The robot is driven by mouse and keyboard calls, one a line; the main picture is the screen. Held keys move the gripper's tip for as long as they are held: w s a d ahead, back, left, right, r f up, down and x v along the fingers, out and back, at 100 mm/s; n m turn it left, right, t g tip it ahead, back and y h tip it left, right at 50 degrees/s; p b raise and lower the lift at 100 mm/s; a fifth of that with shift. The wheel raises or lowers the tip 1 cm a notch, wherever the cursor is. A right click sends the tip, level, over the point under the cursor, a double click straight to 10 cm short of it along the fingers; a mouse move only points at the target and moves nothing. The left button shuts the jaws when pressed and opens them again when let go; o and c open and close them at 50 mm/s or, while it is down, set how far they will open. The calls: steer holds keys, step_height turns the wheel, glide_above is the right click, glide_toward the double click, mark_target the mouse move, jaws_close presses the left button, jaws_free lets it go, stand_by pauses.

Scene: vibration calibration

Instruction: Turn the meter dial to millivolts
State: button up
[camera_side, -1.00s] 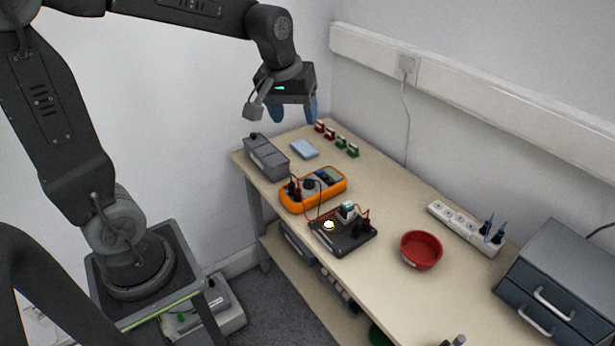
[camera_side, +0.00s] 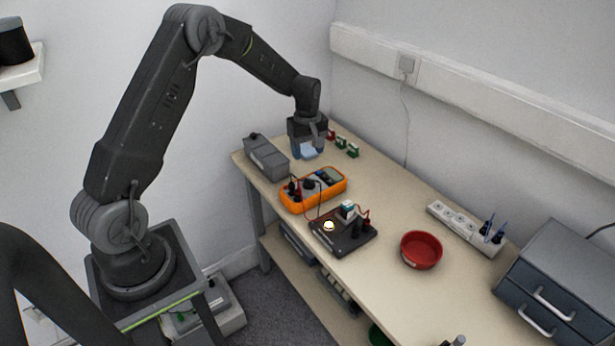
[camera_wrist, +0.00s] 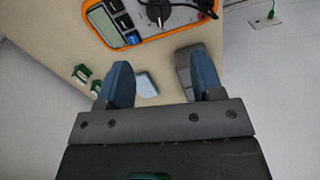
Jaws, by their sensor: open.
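The orange multimeter (camera_side: 331,193) lies on the bench. Its dark round dial (camera_side: 310,184) sits mid-face, with leads plugged in beside it. In the wrist view the meter (camera_wrist: 141,38) is at the top, with its grey screen (camera_wrist: 103,22), several buttons and the dial (camera_wrist: 159,9) cut by the top edge. The dial's markings cannot be read. My gripper (camera_wrist: 163,82) has two blue fingers standing apart with nothing between them. In the side view my gripper (camera_side: 307,152) is above the bench behind the meter, apart from it.
A black board (camera_side: 343,241) with a lit bulb is wired in front of the meter. A grey box (camera_side: 265,157) stands left of it. A red bowl (camera_side: 421,250), power strip (camera_side: 465,226) and drawer unit (camera_side: 562,275) are to the right. Red and green clips (camera_side: 346,147) lie behind.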

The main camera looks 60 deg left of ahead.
mark_target(308, 178)
step_height(308, 178, down, 10)
stand_by(0.4)
steer(key=c, duration=0.9)
